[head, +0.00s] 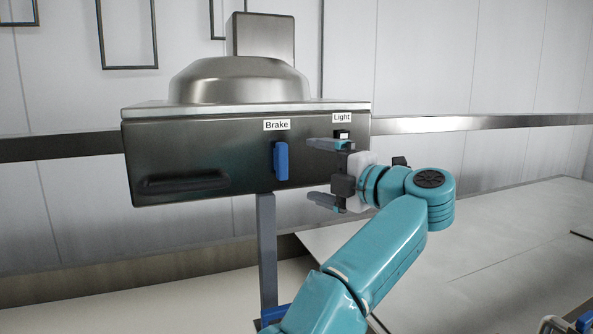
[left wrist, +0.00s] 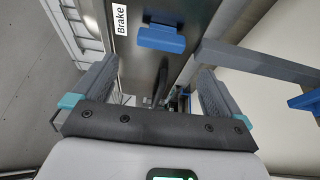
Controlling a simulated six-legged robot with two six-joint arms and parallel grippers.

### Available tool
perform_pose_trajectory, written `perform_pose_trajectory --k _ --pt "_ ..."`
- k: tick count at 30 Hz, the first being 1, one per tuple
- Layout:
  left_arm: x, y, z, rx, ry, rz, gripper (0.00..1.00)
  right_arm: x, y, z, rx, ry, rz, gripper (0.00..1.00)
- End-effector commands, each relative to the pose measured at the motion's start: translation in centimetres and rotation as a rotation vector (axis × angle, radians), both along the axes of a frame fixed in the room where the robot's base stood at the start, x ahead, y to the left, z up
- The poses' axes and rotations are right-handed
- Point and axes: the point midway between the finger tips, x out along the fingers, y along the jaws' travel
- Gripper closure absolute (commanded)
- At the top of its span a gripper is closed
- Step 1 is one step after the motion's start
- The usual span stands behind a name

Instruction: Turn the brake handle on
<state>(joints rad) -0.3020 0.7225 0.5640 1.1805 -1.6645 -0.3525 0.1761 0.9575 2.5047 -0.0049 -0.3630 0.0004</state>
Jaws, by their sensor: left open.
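The brake handle (head: 281,161) is a blue lever under the "Brake" label (head: 277,125) on the front of a dark metal box. It hangs vertically in the head view. My left gripper (head: 311,170) is open and empty to the right of the handle, its fingers one above the other and pointing left toward it. The fingers are apart from the handle. In the left wrist view the blue handle (left wrist: 162,38) shows beyond and between the two open fingers. My right gripper is not in view.
A light switch (head: 341,134) under a "Light" label sits close to my upper finger. A dark bar handle (head: 185,182) is at the box's lower left. A grey post (head: 267,245) stands below the box. A pale surface (head: 500,255) extends right.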

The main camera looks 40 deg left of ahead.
Motion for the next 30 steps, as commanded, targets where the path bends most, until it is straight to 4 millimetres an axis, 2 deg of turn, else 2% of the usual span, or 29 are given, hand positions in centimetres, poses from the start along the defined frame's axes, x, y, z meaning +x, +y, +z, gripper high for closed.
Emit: perform_pose_trajectory --k 1,3,6,10,15,30 --pt "0.0 -1.5 -0.1 0.001 0.0 -0.005 0.0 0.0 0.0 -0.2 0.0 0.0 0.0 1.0" --pt "-0.2 -3.0 0.1 0.001 -0.002 -0.003 0.0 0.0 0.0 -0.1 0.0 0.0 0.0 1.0" --pt "-0.4 -4.7 0.1 0.001 -0.002 -0.002 0.0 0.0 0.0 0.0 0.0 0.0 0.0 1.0" --pt "-0.5 -6.0 0.1 0.001 -0.002 0.0 0.0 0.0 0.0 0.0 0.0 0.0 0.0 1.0" --pt "-0.6 -6.6 0.1 0.001 -0.002 0.001 0.0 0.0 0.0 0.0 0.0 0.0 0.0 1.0" --pt "-0.6 -6.5 0.1 0.001 -0.002 0.001 0.0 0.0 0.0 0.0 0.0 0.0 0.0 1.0"
